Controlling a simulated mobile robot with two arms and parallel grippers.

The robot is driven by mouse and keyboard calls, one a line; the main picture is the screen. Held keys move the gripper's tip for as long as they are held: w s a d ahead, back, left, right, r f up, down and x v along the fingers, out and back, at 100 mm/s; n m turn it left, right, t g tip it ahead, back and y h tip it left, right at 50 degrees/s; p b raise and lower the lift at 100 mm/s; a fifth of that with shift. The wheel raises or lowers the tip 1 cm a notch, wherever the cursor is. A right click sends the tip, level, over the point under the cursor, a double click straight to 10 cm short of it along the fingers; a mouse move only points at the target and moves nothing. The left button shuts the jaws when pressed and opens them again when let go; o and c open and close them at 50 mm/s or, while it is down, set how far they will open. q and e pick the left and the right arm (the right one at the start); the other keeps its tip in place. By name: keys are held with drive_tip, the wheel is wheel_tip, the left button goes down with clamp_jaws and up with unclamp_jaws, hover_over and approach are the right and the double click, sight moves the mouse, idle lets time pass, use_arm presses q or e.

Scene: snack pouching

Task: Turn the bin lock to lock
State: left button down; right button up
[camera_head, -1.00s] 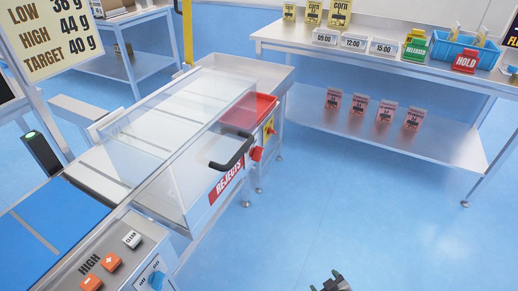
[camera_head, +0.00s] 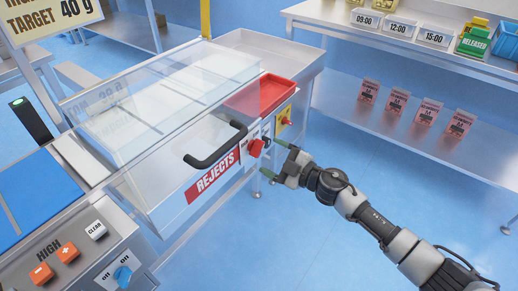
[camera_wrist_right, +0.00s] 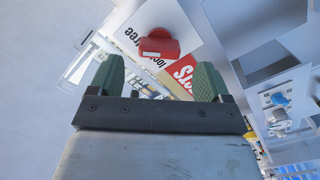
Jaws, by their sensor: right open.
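The bin lock is a red knob (camera_head: 255,147) on the front panel, right of the REJECTS label (camera_head: 212,178). In the right wrist view the knob (camera_wrist_right: 158,42) has a white mark and sits on a white plate with the words "free" and "lock", partly covered. My right gripper (camera_head: 275,158) is open, its green fingertips a little short of the knob. In the right wrist view the gripper (camera_wrist_right: 157,78) shows the knob ahead, between and beyond its fingers, apparently not touched. The left gripper is not in view.
A black handle (camera_head: 215,146) is left of the knob. A red bin (camera_head: 262,95) sits behind, beside clear covers. Floor (camera_head: 310,235) is clear in front.

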sight(261, 151)
drive_tip(key=x, duration=0.3)
drive_tip(key=shift+w, duration=0.1)
drive_tip(key=shift+w+a, duration=0.3)
drive_tip(key=shift+a, duration=0.15)
drive_tip(key=shift+w+a+b, duration=0.3)
drive_tip(key=shift+a, duration=0.1)
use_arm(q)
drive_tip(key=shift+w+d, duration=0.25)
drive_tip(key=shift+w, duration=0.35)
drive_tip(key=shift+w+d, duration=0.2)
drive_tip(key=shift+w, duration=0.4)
use_arm(e)
drive_tip(key=c, duration=0.9)
